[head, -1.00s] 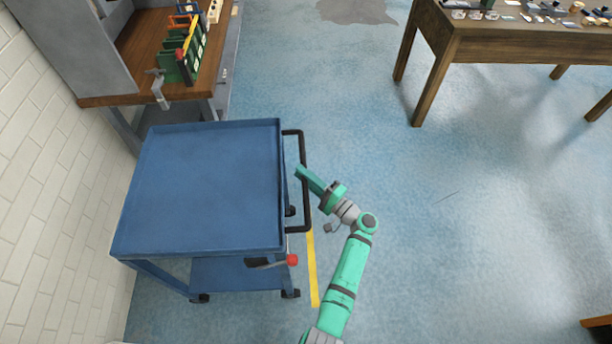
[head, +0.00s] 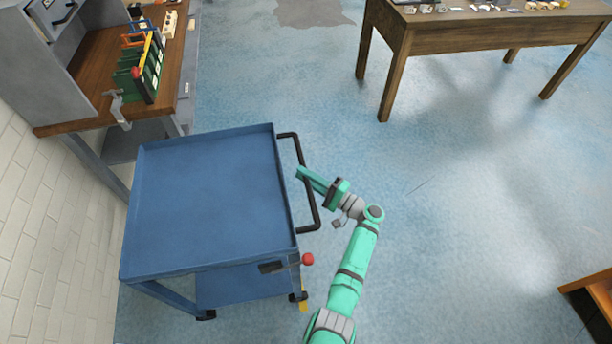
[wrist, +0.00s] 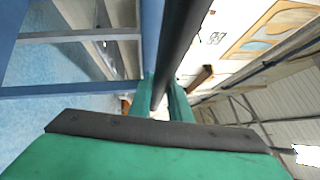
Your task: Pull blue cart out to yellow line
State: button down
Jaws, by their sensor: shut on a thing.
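The blue cart (head: 208,200) stands upright left of my arm, turned slightly, with a black bar handle (head: 312,205) on its right side. My gripper (head: 300,174) is shut on this handle near its upper part. In the wrist view the dark handle bar (wrist: 180,45) runs between the two green fingers of my gripper (wrist: 163,95). A short piece of the yellow line (head: 304,296) shows on the floor at the cart's near right corner, by a wheel. The rest of the line is hidden by the cart.
A red knob (head: 307,259) sticks out at the cart's near right corner. A white brick wall (head: 50,230) and a workbench (head: 85,80) lie left and behind. A wooden table (head: 470,35) stands at the back right.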

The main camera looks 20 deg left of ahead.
jog(key=c, duration=1.7)
grip_release()
jog(key=shift+a, duration=0.1)
jog(key=shift+o, duration=0.2)
jog(key=v, duration=1.1)
